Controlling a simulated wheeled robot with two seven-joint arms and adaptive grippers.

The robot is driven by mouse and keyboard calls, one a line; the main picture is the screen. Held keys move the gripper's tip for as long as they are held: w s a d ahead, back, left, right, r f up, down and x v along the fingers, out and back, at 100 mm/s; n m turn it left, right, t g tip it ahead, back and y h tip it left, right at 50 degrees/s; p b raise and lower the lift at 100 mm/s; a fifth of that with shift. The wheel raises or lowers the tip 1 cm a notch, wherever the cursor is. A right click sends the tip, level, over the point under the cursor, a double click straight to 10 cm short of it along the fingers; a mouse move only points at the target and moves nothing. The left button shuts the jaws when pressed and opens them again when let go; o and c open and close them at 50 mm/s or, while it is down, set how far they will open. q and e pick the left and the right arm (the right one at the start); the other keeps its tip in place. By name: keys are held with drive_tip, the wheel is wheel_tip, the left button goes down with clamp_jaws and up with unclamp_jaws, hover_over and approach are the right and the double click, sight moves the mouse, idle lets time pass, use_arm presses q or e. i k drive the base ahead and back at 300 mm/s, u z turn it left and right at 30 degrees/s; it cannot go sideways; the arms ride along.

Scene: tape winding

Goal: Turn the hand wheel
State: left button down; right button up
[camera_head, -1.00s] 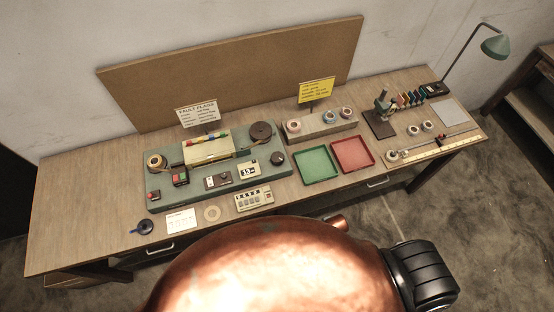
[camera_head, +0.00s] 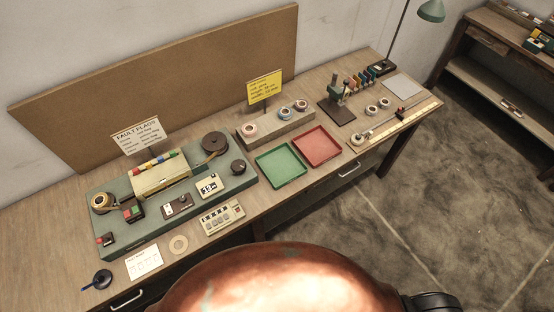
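A green tape-winding machine (camera_head: 158,228) sits on the left half of the bench. A dark round knob (camera_head: 238,167) stands at its right end and looks like the hand wheel. A larger brown disc-shaped reel (camera_head: 215,143) is behind it, and a tan tape roll (camera_head: 102,203) is at the machine's left end. Between the reels is a cream box (camera_head: 160,178) with coloured pieces along its top. A small counter (camera_head: 208,185) reads about 13. Neither gripper is in view, and nothing of mine touches the knob. My copper-coloured body hides the bottom centre.
A green tray (camera_head: 281,166) and a red tray (camera_head: 317,147) lie right of the machine.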

sight(238, 166)
drive_tip(key=z, duration=1.1)
drive_tip(key=k, duration=0.95)
drive_tip(key=u, duration=1.85)
